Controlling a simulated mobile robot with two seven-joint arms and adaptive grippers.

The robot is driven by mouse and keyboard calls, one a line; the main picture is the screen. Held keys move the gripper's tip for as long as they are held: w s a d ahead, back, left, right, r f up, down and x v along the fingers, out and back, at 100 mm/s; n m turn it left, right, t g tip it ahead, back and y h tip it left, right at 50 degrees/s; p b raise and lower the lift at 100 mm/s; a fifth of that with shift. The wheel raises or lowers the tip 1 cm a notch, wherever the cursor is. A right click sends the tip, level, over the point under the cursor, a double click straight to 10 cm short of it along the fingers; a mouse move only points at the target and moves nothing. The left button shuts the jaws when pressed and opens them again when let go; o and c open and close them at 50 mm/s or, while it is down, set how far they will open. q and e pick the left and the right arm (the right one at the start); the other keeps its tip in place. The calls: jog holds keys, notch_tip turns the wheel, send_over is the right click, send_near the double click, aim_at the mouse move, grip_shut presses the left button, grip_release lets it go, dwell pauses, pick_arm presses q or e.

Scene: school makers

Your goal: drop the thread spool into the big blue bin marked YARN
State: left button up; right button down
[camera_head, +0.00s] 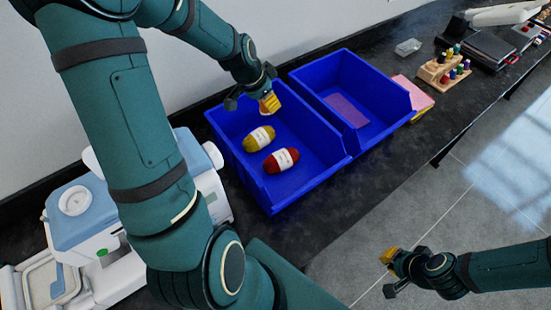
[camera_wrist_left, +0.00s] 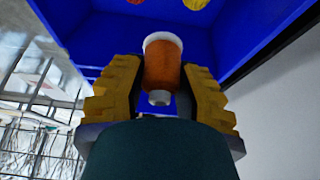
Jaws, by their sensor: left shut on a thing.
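My left gripper (camera_head: 268,103) reaches down over the left blue bin (camera_head: 322,184), near its back wall. In the left wrist view my left gripper (camera_wrist_left: 155,92) has its yellow fingers shut on the orange thread spool (camera_wrist_left: 162,66), with its white ends showing. The spool is held above the bin; in the head view the fingers mostly hide it. A yellow yarn ball (camera_head: 258,138) and a red yarn ball (camera_head: 281,160) lie in this bin. No YARN label is readable. My right gripper (camera_head: 389,270) is over the floor, away from the table; its fingers are unclear.
A second blue bin (camera_head: 384,137) stands just right of the first, with a purplish patch on its floor. A sewing machine (camera_head: 85,215) is at the left. A wooden rack of spools (camera_head: 442,72) stands at the back right. Pink and yellow pads (camera_head: 414,95) lie beside the second bin.

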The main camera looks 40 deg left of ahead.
pick_arm(q)
jog(key=shift+f+b, duration=0.5)
jog(key=shift+f, duration=0.65)
jog(key=o, duration=1)
jog(key=shift+r, duration=0.1)
jog(key=v, duration=1.2)
